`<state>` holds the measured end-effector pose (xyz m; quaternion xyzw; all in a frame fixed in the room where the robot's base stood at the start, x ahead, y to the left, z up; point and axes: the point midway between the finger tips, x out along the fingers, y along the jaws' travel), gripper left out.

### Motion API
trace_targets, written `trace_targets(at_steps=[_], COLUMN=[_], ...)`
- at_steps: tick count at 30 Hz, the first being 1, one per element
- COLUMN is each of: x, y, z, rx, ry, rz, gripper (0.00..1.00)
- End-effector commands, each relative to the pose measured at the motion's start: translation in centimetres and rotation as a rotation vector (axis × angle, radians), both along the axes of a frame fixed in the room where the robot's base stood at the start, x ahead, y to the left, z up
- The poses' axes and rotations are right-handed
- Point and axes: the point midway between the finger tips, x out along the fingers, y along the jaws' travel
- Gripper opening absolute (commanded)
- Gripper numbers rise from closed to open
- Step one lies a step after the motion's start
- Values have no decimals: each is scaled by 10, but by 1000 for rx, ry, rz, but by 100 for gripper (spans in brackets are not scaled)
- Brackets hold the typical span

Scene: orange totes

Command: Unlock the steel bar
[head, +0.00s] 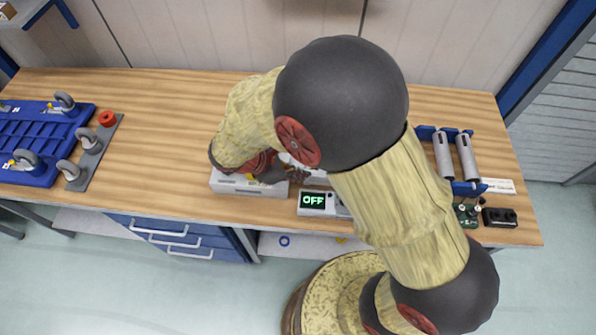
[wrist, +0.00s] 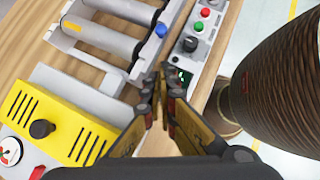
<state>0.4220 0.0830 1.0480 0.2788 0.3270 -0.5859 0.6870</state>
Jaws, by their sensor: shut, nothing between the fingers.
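In the wrist view, my gripper (wrist: 161,80) is shut and empty. Its fingertips are between a light metal frame and a pale control panel (wrist: 190,52). Grey steel bars (wrist: 106,43) lie in the frame at the upper left, apart from the fingers. A blue knob (wrist: 160,30) sits at the frame's end, just beyond the fingertips. I cannot tell which bar the task means or whether it is locked. In the head view, my gripper (head: 300,176) is low over the bench by the panel with a green OFF display (head: 313,200); my arm hides much of this area.
A yellow box (wrist: 55,128) with a black knob and gauge is at the wrist view's lower left. The bench (head: 165,130) is clear left of my arm.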

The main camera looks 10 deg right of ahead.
Motion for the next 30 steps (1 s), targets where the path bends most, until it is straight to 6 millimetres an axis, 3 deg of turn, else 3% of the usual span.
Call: trace_targets(at_steps=[9,18,30], x=[5,11,12], y=[-39,-72,-75], z=[-50,-53,-54], rx=[0,0,1], ry=[3,0,0], rz=[-3,-3,-1], gripper=[0,0,0])
